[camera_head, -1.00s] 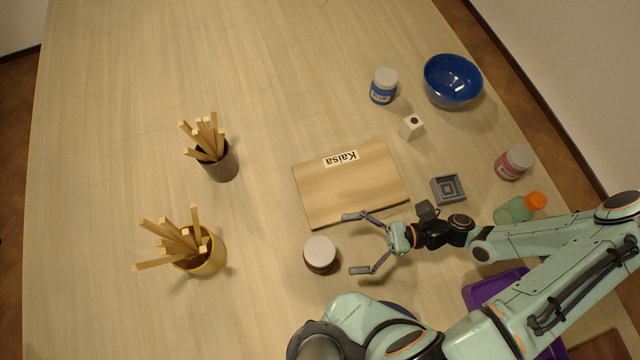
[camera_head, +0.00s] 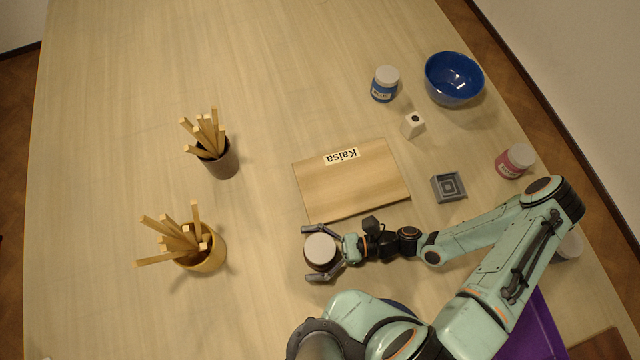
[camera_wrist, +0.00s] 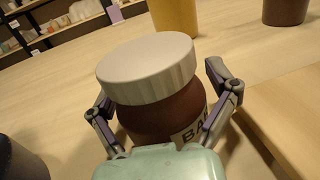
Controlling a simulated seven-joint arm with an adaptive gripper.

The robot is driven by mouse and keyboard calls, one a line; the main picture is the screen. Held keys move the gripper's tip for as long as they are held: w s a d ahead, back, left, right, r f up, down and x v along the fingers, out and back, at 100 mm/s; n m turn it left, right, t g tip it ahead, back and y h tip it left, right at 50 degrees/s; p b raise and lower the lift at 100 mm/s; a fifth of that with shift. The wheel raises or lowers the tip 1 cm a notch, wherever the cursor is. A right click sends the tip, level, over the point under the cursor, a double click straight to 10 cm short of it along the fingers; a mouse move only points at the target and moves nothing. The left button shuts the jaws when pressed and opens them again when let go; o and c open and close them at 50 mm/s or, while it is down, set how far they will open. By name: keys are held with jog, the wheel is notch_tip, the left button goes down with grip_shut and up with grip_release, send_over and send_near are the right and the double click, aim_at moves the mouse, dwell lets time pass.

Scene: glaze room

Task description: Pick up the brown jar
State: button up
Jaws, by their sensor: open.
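The brown jar (camera_head: 320,253) has a wide pale lid and stands upright on the table, below the wooden board. It fills the middle of the wrist view (camera_wrist: 155,122), where part of a white label with dark letters shows. My gripper (camera_head: 308,254) is open, with one finger on each side of the jar. In the wrist view my gripper (camera_wrist: 165,95) also has its fingers to the left and right of the jar body, below the lid. A small gap shows at the fingers; whether either one touches the jar is hard to tell.
A wooden board (camera_head: 375,195) labelled Kaisa lies just above my gripper. Two cups of sticks, one brown (camera_head: 222,165) and one yellow (camera_head: 208,262), stand left. A blue jar (camera_head: 384,90), blue bowl (camera_head: 453,90), white block (camera_head: 412,124), grey square dish (camera_head: 436,195) and pink jar (camera_head: 510,165) stand right.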

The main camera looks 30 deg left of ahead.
jog(key=c, duration=1.1)
jog(key=shift+r, duration=0.1)
jog(key=shift+c, duration=0.2)
